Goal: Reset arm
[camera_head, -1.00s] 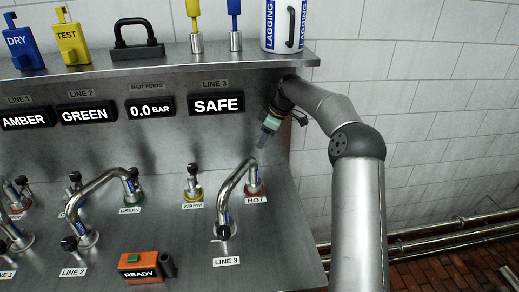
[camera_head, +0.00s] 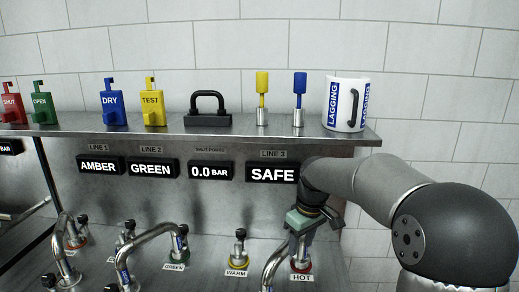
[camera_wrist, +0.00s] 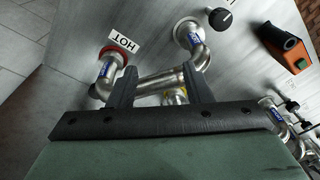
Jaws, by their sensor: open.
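My gripper (camera_head: 300,246) hangs at the right end of the control bench, over the HOT port, its green body and fingers pointing down. In the wrist view my gripper (camera_wrist: 157,85) has its two fingers well apart. A bent steel pipe (camera_wrist: 160,80) passes beyond them, running from the red-ringed HOT port (camera_wrist: 112,54) toward another socket. I cannot tell whether the fingers touch the pipe. In the head view, this pipe (camera_head: 270,268) is partly hidden by my gripper and cut off below. The LINE 3 display (camera_head: 272,175) reads SAFE.
The upper shelf holds a DRY tag (camera_head: 112,105), a TEST tag (camera_head: 151,107), a black padlock-like block (camera_head: 207,120) and a LAGGING mug (camera_head: 340,112). The WARM port (camera_head: 238,262) stands left of HOT. An orange box (camera_wrist: 284,46) shows at the wrist view's upper right.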

